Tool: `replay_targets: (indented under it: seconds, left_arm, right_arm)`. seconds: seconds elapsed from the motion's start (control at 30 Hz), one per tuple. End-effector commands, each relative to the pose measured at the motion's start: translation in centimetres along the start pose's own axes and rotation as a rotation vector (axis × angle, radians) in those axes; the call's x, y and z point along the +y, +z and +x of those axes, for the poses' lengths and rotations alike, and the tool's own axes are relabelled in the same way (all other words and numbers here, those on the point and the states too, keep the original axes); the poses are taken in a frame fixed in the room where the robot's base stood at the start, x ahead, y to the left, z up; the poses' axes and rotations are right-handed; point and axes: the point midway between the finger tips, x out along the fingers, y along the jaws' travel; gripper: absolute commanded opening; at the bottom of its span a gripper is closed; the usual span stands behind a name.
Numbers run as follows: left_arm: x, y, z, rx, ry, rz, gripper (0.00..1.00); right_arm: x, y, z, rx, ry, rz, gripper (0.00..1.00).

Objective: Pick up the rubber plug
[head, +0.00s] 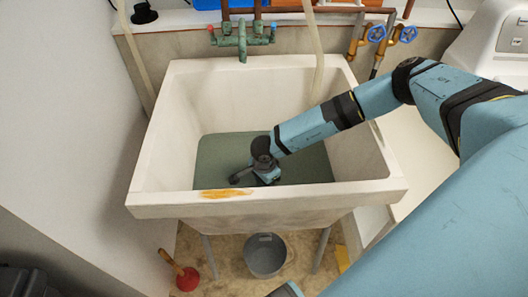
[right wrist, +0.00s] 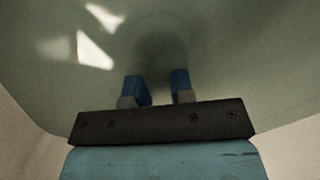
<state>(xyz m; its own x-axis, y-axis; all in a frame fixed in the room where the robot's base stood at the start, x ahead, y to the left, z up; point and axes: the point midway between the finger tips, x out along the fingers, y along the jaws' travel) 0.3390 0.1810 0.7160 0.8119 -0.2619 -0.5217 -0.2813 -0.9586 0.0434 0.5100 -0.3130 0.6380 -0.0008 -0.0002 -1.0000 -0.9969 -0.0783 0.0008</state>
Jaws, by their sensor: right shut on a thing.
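My right gripper (head: 256,180) reaches down into the white utility sink (head: 160,165), which holds murky green water (head: 215,155). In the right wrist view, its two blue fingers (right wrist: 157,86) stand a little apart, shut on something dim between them. A blurred, darker rounded shape, apparently the rubber plug (right wrist: 160,58), shows at the fingertips through the water. Its outline is too faint to tell its exact form or whether it sits in the drain. My left gripper is not in view.
The sink walls and its stained front rim (head: 225,194) surround my right forearm. Green taps (head: 240,42) and a hanging pale hose (head: 318,50) are behind. A white appliance (head: 495,45) is at right.

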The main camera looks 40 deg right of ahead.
Motion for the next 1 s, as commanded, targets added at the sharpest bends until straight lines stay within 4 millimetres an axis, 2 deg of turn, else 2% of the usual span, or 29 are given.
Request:
replay_targets:
  seconds: [0.4, 0.6, 0.8, 1.0]
  left_arm:
    - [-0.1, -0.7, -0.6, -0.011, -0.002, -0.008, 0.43]
    - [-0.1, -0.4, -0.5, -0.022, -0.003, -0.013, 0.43]
    - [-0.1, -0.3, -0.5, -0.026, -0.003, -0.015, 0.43]
    - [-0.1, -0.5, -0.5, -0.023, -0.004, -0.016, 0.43]
  right_arm:
    - [-0.1, 0.0, -11.6, -0.001, -0.003, 0.0, 0.0]
    - [0.0, 0.0, -15.7, -0.001, -0.003, 0.0, 0.0]
    - [0.0, 0.0, -17.5, -0.001, -0.002, 0.0, 0.0]
    - [0.0, 0.0, -17.8, 0.0, 0.0, 0.0, 0.0]
